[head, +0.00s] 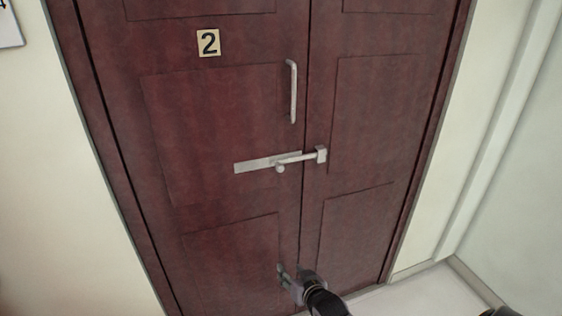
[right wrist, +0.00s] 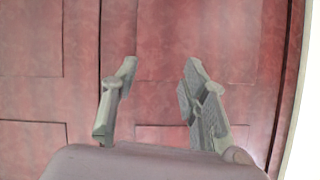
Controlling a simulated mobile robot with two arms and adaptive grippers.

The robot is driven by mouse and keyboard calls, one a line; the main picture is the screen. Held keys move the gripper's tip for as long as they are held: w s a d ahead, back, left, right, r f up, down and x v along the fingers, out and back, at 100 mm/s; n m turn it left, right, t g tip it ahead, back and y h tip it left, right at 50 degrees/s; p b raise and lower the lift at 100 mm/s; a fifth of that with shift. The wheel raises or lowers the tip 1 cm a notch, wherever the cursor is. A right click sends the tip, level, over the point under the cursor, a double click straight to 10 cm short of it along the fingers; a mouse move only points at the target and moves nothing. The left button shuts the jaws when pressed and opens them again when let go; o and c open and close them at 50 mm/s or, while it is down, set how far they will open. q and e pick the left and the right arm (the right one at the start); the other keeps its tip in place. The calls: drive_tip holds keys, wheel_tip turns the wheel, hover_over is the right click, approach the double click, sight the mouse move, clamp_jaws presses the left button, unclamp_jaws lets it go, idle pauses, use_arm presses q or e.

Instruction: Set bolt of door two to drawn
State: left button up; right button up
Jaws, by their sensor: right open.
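Door two (head: 225,130) is a dark red double door with a "2" plate (head: 208,42) on its left leaf. The bolt (head: 290,160) is a silver bar with a round knob (head: 280,168) on a plate on the left leaf. Its right end reaches across the seam into the keeper (head: 321,155) on the right leaf. My right gripper (head: 282,272) is below the bolt, near the lower door. In the right wrist view the right gripper (right wrist: 163,80) is open and empty, facing the red door panels (right wrist: 165,40). The bolt does not show there. My left gripper is not in view.
A vertical silver handle (head: 292,91) is on the left leaf above the bolt. White walls (head: 490,110) flank the door, with a pale floor (head: 420,295) at lower right. The space before the bolt is clear.

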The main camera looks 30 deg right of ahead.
wheel_tip(320, 180, up, 13)
drive_tip(key=w+d+m+t+h+b, duration=0.1)
drive_tip(key=w+d+t+b, duration=0.1)
drive_tip(key=d+t, duration=0.1)
drive_tip(key=m+t+h, duration=0.1)
drive_tip(key=t, duration=0.1)
approach(281, 170)
use_arm(q)
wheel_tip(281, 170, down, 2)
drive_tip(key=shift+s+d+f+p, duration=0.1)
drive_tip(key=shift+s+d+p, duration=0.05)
drive_tip(key=shift+p, duration=0.7)
use_arm(e)
drive_tip(key=x, duration=1)
drive_tip(key=shift+w, duration=0.15)
drive_tip(key=shift+r, duration=0.1)
drive_tip(key=shift+c, duration=0.5)
clamp_jaws()
